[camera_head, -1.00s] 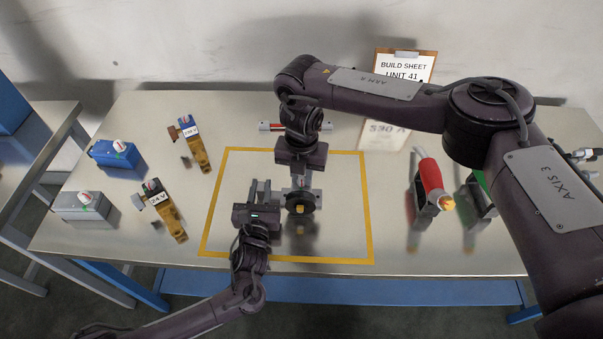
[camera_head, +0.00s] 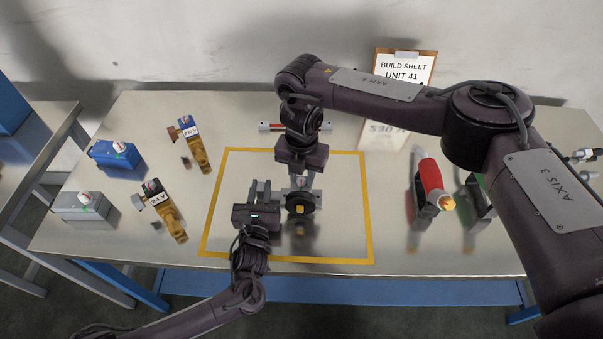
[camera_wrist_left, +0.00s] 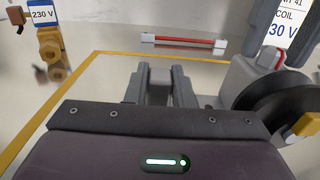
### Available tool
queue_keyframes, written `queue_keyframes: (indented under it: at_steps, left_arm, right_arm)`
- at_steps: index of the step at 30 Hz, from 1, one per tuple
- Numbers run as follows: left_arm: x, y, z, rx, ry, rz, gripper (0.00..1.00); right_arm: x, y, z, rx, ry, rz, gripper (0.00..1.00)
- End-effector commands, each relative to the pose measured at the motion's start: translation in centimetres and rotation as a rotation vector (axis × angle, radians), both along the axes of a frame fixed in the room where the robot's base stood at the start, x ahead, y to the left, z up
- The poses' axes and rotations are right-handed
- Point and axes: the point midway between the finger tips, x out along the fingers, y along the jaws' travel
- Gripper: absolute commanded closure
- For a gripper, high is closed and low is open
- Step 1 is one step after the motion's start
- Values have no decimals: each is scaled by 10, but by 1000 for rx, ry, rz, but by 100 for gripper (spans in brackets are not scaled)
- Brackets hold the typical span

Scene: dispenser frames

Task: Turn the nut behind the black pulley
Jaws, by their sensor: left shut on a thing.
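The black pulley (camera_head: 301,202) faces me on a grey unit inside the yellow outline, with a yellow piece at its centre. It also shows at the right of the left wrist view (camera_wrist_left: 268,98). The nut behind it is hidden from both views. My left gripper (camera_head: 261,184) reaches in just left of the pulley, its fingers (camera_wrist_left: 160,85) pointing away from me beside the grey unit (camera_wrist_left: 240,76).
A red-and-grey bar (camera_head: 270,127) lies behind the unit. Brass valves with labels (camera_head: 196,145) (camera_head: 165,215) and blue and grey boxes (camera_head: 116,155) (camera_head: 84,206) stand left. The front of the outlined area is clear.

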Motion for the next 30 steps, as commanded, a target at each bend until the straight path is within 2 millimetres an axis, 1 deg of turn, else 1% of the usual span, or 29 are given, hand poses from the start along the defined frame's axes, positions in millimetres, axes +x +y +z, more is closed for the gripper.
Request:
queue_keyframes:
  at_steps: [4, 7, 11, 18, 21, 25, 30]
  left_arm:
    - [0, 0, 1, 0, -2, 0, 100]
    - [0, 0, 1, 0, -2, 0, 100]
    - [0, 0, 1, 0, -2, 0, 100]
    - [0, 0, 1, 0, -2, 0, 100]
    - [0, 0, 1, 0, -1, 0, 100]
    - [0, 0, 1, 0, -2, 0, 100]
    - [0, 0, 1, 0, -2, 0, 100]
  right_arm:
    - [0, 0, 1, 0, 1, 1, 71]
    - [0, 1, 9, 3, 0, 2, 71]
    - [0, 1, 32, 3, -1, 3, 71]
    - [2, 0, 84, -1, -7, 3, 71]
    - [1, 0, 100, 0, -4, 3, 71]
    - [1, 0, 114, -1, -2, 1, 71]
    - [0, 0, 120, -1, 0, 0, 71]
